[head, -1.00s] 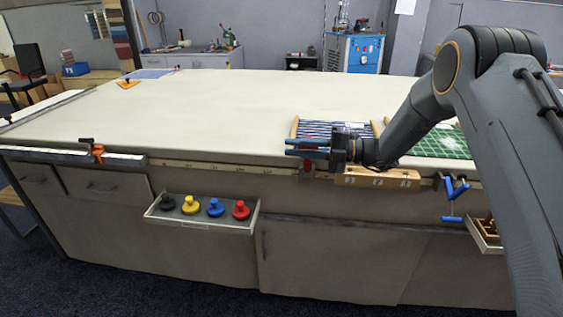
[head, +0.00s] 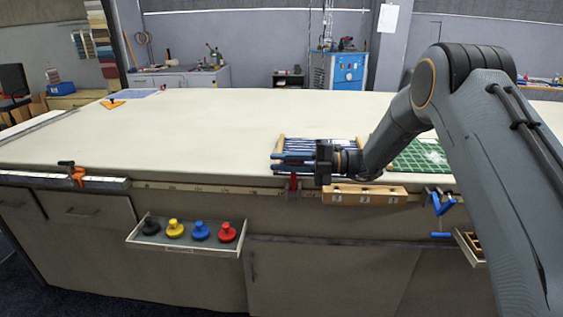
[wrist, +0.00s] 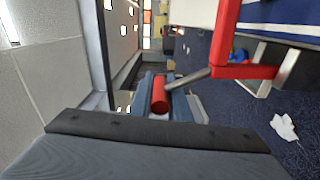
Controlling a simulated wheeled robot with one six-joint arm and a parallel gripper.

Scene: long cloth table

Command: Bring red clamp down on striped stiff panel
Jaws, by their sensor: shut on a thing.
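The red clamp (wrist: 228,38) shows large in the wrist view, with its red frame, a grey screw rod and a red handle (wrist: 161,95). In the head view a small red part of the clamp (head: 293,183) shows at the table's front edge. My gripper (head: 283,161) is at that edge, its blue fingers pointing left; it is shut on the red handle between the fingers (wrist: 166,93). The striped stiff panel (head: 335,144) lies on the table just behind my gripper, partly hidden by it. Whether the clamp touches the panel cannot be told.
A numbered wooden block (head: 365,195) sits at the table edge right of my gripper. A green cutting mat (head: 415,158) and blue clamp (head: 437,205) are further right. An open drawer (head: 185,238) holds several coloured knobs. An orange clamp (head: 75,174) is at left. The table's middle is clear.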

